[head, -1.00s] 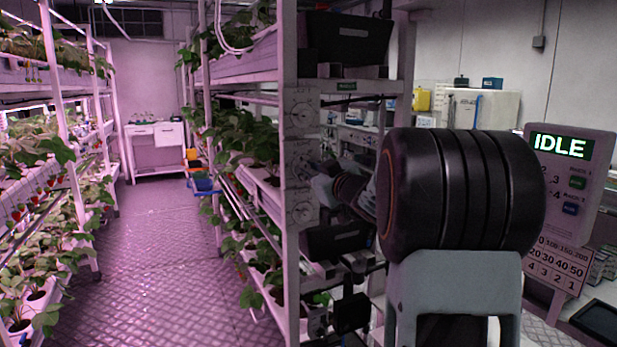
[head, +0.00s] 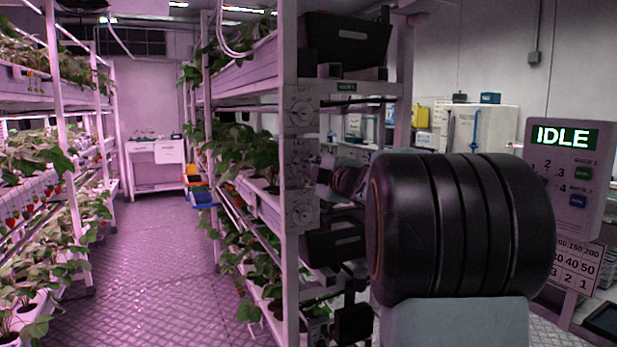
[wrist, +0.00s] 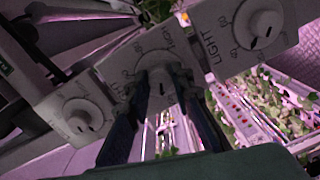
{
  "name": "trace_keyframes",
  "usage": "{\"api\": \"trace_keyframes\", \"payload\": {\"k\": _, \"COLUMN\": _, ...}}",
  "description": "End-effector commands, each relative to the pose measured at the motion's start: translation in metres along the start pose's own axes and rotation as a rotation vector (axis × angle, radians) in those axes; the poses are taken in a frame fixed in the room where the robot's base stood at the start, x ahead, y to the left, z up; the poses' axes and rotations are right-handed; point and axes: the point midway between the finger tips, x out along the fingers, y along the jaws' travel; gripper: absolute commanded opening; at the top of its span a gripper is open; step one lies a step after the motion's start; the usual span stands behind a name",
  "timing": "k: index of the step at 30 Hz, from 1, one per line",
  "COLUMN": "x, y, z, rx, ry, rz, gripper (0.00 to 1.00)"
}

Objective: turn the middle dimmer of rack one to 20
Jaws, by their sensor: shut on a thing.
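Three white dimmer plates with round knobs run up the rack post. In the wrist view, the middle dimmer (wrist: 156,62) sits between a lower-left dimmer (wrist: 84,117) and an upper-right dimmer (wrist: 258,24). My gripper (wrist: 162,76) is shut on the middle knob, one dark finger on each side. The fingers cover part of its scale, so I cannot read its setting. The middle dimmer (head: 299,158) is dim and partly hard to make out beside my wrist.
A control box (head: 570,165) reading IDLE stands at right. The aisle floor (head: 165,255) on the left is clear.

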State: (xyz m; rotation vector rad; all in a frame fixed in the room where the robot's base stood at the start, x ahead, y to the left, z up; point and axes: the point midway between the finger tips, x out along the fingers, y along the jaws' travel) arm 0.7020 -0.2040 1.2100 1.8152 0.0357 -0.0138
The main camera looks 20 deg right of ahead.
Motion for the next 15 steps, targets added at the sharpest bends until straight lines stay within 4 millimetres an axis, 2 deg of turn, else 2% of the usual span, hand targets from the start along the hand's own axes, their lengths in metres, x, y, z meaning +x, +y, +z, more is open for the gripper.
{"api": "trace_keyframes", "payload": {"k": 6, "x": -0.0002, "y": -0.0007, "z": 0.0002, "rx": -0.137, "ry": -0.003, "rz": 0.005, "gripper": 0.00}}
{"api": "trace_keyframes", "payload": {"k": 15, "x": 0.0000, "y": 0.0004, "z": -0.0005, "rx": -0.232, "ry": -0.005, "rz": 0.007, "gripper": 0.00}}
